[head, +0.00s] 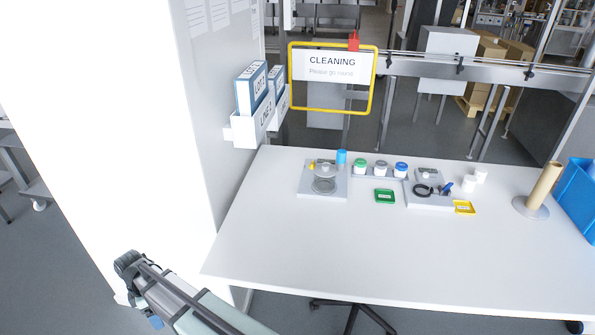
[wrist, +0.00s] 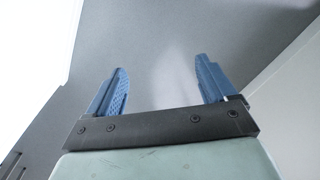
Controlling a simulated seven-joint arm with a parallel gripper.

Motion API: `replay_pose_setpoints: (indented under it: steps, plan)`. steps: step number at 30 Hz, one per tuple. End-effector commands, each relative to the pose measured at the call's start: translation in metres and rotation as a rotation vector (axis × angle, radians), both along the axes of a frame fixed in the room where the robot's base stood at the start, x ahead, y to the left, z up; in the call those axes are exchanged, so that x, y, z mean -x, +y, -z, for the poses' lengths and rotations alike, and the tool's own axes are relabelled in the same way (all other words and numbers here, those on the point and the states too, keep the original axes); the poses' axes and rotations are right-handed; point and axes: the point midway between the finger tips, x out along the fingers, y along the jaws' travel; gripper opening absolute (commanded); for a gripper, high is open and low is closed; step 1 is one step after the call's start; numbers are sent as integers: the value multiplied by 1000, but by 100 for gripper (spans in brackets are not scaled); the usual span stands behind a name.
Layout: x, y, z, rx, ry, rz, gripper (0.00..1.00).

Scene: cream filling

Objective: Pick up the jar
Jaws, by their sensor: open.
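Several small jars stand on the white table in the head view. Three are in a row on a grey rack: one with a green lid (head: 360,165), one with a grey lid (head: 380,168) and one with a blue lid (head: 401,169). Two plain white jars (head: 481,174) stand to their right. I cannot tell which one is the task's jar. My gripper (wrist: 158,82) shows in the wrist view with its blue fingers wide apart and nothing between them. My arm is at the lower left of the head view, off the table and far from the jars.
The table's front is clear. A white wall (head: 120,120) stands left.

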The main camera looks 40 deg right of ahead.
Motion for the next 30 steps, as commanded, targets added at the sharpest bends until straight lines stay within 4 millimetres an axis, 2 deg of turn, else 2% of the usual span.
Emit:
replay_pose_setpoints:
  steps: [1,5,8,11,17,24,30]
  plan:
    - [-13,0,-18,-1,-21,-46,85]
    - [-37,-19,-60,15,-66,-164,85]
    - [-53,-45,-93,43,-94,-250,85]
    - [-66,-82,-127,86,-116,-328,85]
    - [-80,-171,-197,193,-127,-464,85]
    - [-76,-282,-279,318,-85,-585,85]
    - [-72,-369,-326,364,-32,-603,85]
